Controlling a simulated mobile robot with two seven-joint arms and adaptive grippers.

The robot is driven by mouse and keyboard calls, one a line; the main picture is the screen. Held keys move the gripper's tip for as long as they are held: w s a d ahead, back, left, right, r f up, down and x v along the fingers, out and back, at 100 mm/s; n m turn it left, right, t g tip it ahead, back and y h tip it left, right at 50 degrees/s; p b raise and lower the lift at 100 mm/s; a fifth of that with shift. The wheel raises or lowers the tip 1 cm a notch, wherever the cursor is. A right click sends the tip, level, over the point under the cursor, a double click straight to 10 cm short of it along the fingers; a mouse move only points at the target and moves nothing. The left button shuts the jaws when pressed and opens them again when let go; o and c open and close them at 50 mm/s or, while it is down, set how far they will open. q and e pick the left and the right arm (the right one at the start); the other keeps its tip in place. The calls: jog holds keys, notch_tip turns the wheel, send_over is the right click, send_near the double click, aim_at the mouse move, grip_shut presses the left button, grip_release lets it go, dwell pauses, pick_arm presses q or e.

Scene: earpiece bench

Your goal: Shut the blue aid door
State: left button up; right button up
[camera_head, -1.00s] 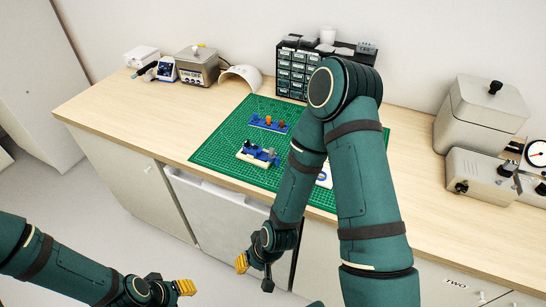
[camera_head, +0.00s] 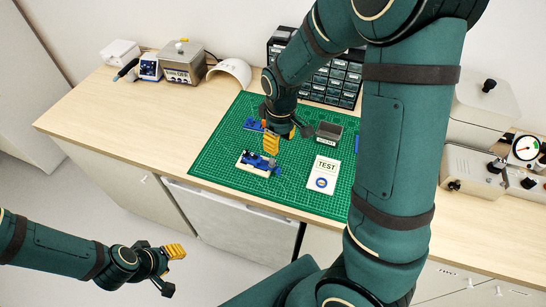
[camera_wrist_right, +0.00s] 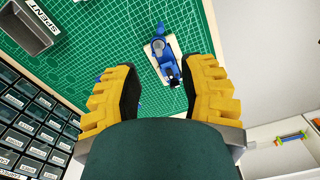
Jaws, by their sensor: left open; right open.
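The blue aid (camera_head: 258,162) lies on a small cream block on the green mat (camera_head: 222,160). It also shows in the right wrist view (camera_wrist_right: 166,60), ahead between my fingertips and apart from them. Its door is too small to make out. My right gripper (camera_head: 285,140) is open and empty above the mat, just behind and right of the aid in the head view; in the right wrist view its yellow fingers (camera_wrist_right: 158,80) are spread. My left gripper (camera_head: 172,268) is open and empty, low in front of the bench.
A grey bin (camera_head: 328,133) marked SPENT and a white TEST card (camera_head: 323,174) are on the mat. A blue rack (camera_head: 253,125) stands partly hidden behind my right gripper. The drawer cabinet (camera_head: 333,82) is behind. The mat's left part is clear.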

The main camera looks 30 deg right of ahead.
aim_at(279, 173)
notch_tip(279, 173, down, 14)
jog(key=shift+s+r+b, duration=0.1)
jog(key=shift+s+b, duration=0.05)
jog(key=shift+b, duration=0.45)
grip_shut()
